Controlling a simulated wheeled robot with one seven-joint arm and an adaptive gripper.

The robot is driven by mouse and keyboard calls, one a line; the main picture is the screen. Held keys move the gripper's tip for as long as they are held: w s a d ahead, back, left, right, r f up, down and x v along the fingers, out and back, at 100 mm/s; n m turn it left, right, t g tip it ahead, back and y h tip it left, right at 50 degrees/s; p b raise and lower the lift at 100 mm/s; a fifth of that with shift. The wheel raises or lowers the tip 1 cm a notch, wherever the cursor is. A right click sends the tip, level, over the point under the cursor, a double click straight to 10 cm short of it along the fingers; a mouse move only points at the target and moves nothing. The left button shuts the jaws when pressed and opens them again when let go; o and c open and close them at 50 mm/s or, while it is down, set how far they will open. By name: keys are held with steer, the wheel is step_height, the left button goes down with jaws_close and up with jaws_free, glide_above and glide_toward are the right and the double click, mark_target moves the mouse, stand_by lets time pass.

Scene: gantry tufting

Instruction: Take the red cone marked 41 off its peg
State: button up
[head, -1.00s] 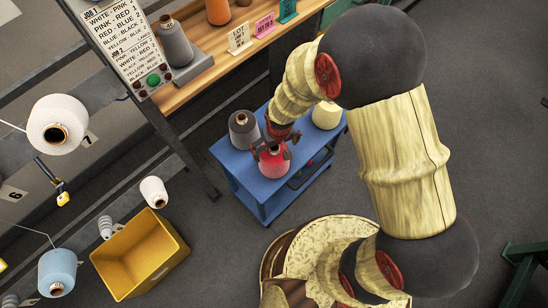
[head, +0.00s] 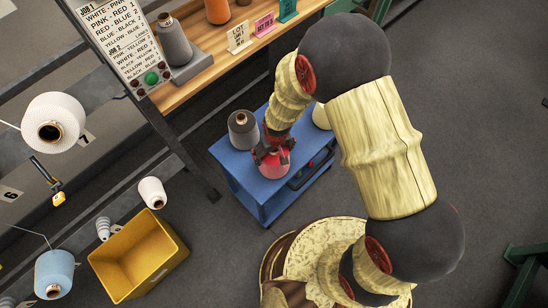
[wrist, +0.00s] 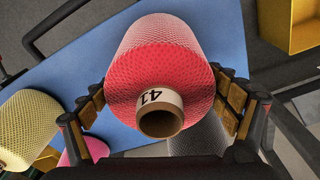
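The red cone (head: 273,165) stands on the blue cart (head: 238,178). In the wrist view the cone (wrist: 160,60) shows the mark 41 on its tube end, which faces the camera. My gripper (head: 273,150) is over the cone in the head view. In the wrist view its two fingers (wrist: 158,85) lie on either side of the cone, with their tips close to its sides. I cannot tell whether they touch it. The peg under the cone is hidden.
A grey cone (head: 242,130) stands beside it on the cart. A yellow cone (wrist: 30,125) is on the other side, largely hidden by my arm in the head view. A yellow bin (head: 140,255) stands on the floor left of the cart. A wooden shelf (head: 225,60) is behind.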

steer(key=c, duration=1.5)
